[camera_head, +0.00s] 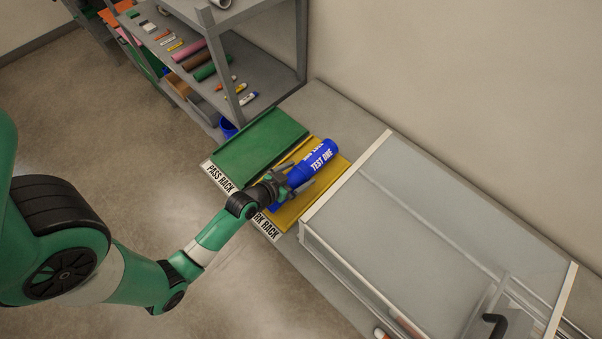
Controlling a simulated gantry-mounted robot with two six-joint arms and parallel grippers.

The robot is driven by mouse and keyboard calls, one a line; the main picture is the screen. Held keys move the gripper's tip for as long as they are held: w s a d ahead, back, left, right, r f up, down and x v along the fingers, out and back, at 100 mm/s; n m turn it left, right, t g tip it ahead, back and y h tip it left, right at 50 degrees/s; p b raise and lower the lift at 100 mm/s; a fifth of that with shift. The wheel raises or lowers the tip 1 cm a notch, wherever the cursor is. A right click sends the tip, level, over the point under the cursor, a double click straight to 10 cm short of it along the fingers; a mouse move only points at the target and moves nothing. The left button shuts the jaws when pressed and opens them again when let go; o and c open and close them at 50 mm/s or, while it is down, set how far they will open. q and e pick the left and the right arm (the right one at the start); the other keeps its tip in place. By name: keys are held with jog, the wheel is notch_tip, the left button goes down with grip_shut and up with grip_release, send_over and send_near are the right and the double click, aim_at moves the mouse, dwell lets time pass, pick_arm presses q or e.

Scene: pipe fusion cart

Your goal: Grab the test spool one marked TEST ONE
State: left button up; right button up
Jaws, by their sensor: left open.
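The test spool (321,158) is a blue cylinder marked TEST ONE in white. It lies on the yellow rack (335,171), whose partly hidden label ends in "RK RACK". My left gripper (297,180) is at the spool's near end, with its open fingers around or beside the blue body; I cannot tell if they touch it. The gripper and wrist hide part of the spool's near end and part of the rack label. My right gripper is not in view.
A green rack (262,143) labelled PASS RACK is empty beside the yellow one. A clear-walled enclosure (430,235) stands close on the right. A grey shelf unit (192,62) with rolls and small items stands behind. A plain wall runs along the back right.

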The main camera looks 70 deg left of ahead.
pick_arm(q)
grip_shut()
dwell(0.4)
jog(key=shift+r, duration=0.1)
jog(key=shift+r+p, duration=0.3)
jog(key=shift+r, duration=0.25)
jog(key=r, duration=0.1)
jog(key=r+p, duration=0.1)
jog(key=r, duration=0.1)
jog(key=shift+s+d+r, duration=0.1)
jog(key=shift+s+d, duration=0.15)
jog(key=shift+d, duration=0.05)
jog(key=s+d+r, duration=0.1)
jog(key=d+r+p, duration=0.1)
jog(key=r, duration=0.1)
jog(key=s+d+r+p, duration=0.1)
jog(key=shift+s+r, duration=0.3)
jog(key=s+d+r, duration=0.4)
jog(key=s+d, duration=0.2)
jog(key=shift+s+d, duration=0.25)
jog(key=shift+d, duration=0.05)
